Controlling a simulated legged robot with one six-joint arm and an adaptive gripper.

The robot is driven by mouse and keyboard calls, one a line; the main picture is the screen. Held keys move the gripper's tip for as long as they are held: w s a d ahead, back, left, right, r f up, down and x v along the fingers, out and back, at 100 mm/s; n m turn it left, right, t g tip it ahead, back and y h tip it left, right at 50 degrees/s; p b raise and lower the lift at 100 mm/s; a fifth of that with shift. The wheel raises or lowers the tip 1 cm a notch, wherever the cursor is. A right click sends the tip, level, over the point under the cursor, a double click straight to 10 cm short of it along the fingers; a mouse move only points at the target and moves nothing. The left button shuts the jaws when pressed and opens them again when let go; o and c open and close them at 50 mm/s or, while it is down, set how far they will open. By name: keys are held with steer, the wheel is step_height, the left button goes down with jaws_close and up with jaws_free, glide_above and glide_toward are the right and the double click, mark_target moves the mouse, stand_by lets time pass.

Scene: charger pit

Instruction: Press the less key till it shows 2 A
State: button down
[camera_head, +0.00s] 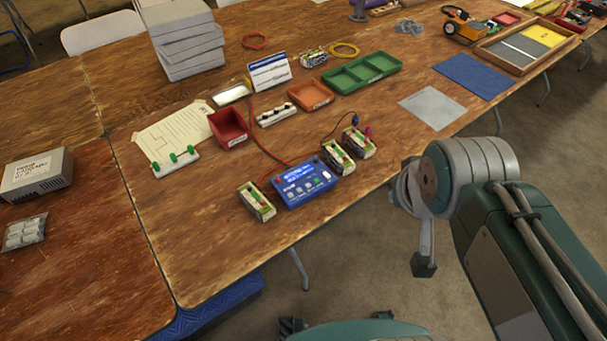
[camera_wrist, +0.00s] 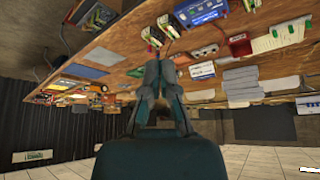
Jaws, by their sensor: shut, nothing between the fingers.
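A blue charger (camera_head: 318,187) stands near the front edge of the wooden table, with a lit blue screen (camera_head: 299,174) and a row of small keys on its face. The screen text is too small to read, and I cannot tell which key is the less key. The charger also shows at the top of the wrist view (camera_wrist: 200,12), where the scene is upside down. My gripper (camera_wrist: 160,62) is shut and empty in the wrist view. It appears apart from the charger; its fingers are not clearly seen in the head view.
Battery packs stand left (camera_head: 257,201) and right (camera_head: 337,157) of the charger, another (camera_head: 358,142) further right, with wires nearby. Behind are a red bin (camera_head: 229,127), an orange tray (camera_head: 311,95) and a green tray (camera_head: 362,73). Bare table lies right of the packs.

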steer(key=w+d+f+m+t+h, duration=0.1)
steer(key=w+f+t, duration=0.1)
steer(key=w, duration=0.9)
steer(key=y, duration=0.7)
glide_above(299, 190)
step_height(299, 190, down, 18)
steer(key=shift+s+f+g, duration=0.15)
steer(key=shift+s+g, duration=0.05)
steer(key=shift+g, duration=0.2)
steer(key=shift+f, duration=0.1)
steer(key=shift+d+f, duration=0.1)
steer(key=shift+f, duration=4.15)
steer(key=shift+f, duration=0.35)
